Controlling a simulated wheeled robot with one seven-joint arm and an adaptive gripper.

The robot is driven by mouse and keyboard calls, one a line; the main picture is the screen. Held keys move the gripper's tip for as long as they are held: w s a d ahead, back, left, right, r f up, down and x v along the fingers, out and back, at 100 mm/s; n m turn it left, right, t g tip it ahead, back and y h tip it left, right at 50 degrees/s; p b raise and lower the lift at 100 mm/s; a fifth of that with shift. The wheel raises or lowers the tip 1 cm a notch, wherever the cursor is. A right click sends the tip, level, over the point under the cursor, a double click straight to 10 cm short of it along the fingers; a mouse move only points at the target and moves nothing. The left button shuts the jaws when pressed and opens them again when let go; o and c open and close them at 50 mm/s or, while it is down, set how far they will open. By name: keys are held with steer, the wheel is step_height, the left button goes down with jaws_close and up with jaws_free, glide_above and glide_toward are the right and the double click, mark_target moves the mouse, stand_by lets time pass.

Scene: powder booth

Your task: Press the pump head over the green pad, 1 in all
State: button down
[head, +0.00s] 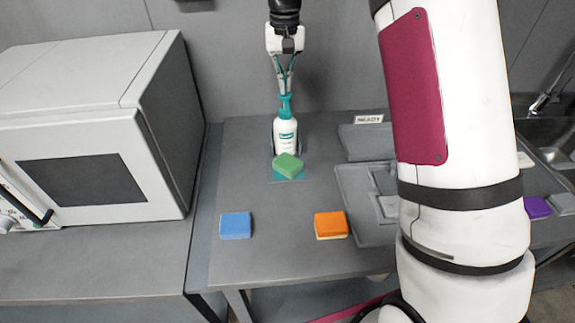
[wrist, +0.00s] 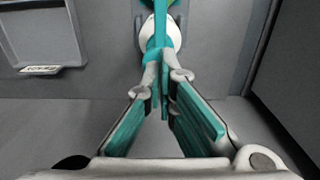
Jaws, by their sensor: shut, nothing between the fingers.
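A white pump bottle (head: 285,137) with a teal pump head (head: 285,106) stands upright near the back of the grey table. A green pad (head: 289,165) lies just in front of the bottle, over a teal patch. My gripper (head: 285,91) points down directly above the pump head, with its fingertips at or very near its top; I cannot tell whether they touch. In the wrist view my gripper (wrist: 164,72) has its fingers together and empty. The teal pump head (wrist: 157,42) shows just beyond the tips, and the white bottle (wrist: 148,50) is partly hidden.
A blue sponge (head: 236,225) and an orange sponge (head: 331,225) lie towards the front. A grey microwave-like box (head: 90,130) stands at the left. Grey trays (head: 360,190) and a "READY" sign (head: 368,119) are right of the bottle. A purple sponge (head: 536,207) lies at the far right.

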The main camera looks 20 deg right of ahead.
steer(key=shift+f, duration=1.4)
steer(key=shift+r, duration=2)
steer(key=shift+r, duration=3)
